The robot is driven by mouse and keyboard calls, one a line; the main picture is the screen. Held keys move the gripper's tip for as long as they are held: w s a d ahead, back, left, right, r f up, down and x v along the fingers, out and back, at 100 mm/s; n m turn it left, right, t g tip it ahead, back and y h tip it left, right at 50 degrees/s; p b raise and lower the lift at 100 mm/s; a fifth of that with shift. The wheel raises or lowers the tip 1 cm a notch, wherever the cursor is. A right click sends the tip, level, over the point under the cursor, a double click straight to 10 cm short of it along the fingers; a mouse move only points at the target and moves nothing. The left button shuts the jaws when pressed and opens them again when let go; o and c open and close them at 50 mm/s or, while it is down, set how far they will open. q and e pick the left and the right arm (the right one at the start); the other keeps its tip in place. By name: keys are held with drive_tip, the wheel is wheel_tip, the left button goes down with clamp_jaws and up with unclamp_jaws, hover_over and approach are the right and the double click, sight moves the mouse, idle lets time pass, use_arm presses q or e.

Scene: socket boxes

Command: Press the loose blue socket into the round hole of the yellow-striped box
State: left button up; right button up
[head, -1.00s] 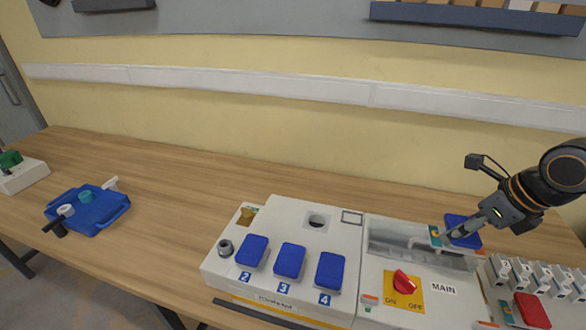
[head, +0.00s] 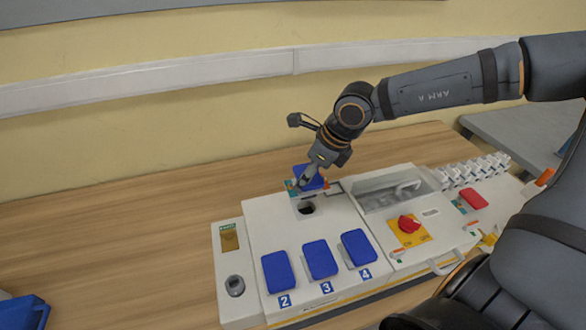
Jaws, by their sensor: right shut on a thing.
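The loose blue socket (head: 309,175) is held in my right gripper (head: 303,187), just above and behind the round hole. The gripper is shut on it, and its fingers hide part of it. The round hole (head: 306,208) is dark and empty in the top of the white box (head: 262,220). A yellow stripe runs along the box's lower front edge. Blue covers numbered 2 (head: 278,272), 3 (head: 320,260) and 4 (head: 359,246) sit in front of the hole. My left gripper is not in view.
To the right stands the main switch box with a red knob (head: 408,223) and a clear-covered recess (head: 392,188). Several white breakers (head: 475,170) and a red button (head: 473,198) lie farther right. The wooden table (head: 120,240) is clear on the left, except for a blue tray (head: 22,313) at the corner.

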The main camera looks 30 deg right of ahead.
drive_tip(key=shift+s+d+f, duration=0.2)
drive_tip(key=shift+d, duration=0.05)
drive_tip(key=shift+a+f+b, duration=0.1)
drive_tip(key=shift+f+b, duration=0.2)
drive_tip(key=shift+b, duration=0.1)
drive_tip(key=x, duration=0.1)
drive_tip(key=b+x, duration=0.1)
drive_tip(key=shift+s+f, duration=0.1)
drive_tip(key=shift+f, duration=0.4)
drive_tip(key=shift+f+b, duration=0.5)
drive_tip(key=shift+b, duration=0.25)
use_arm(q)
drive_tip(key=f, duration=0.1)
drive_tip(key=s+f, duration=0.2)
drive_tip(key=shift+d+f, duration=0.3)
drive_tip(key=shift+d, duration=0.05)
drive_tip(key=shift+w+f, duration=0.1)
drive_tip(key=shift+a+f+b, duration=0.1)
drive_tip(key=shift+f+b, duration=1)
drive_tip(key=shift+b, duration=0.25)
use_arm(e)
drive_tip(key=shift+f, duration=0.85)
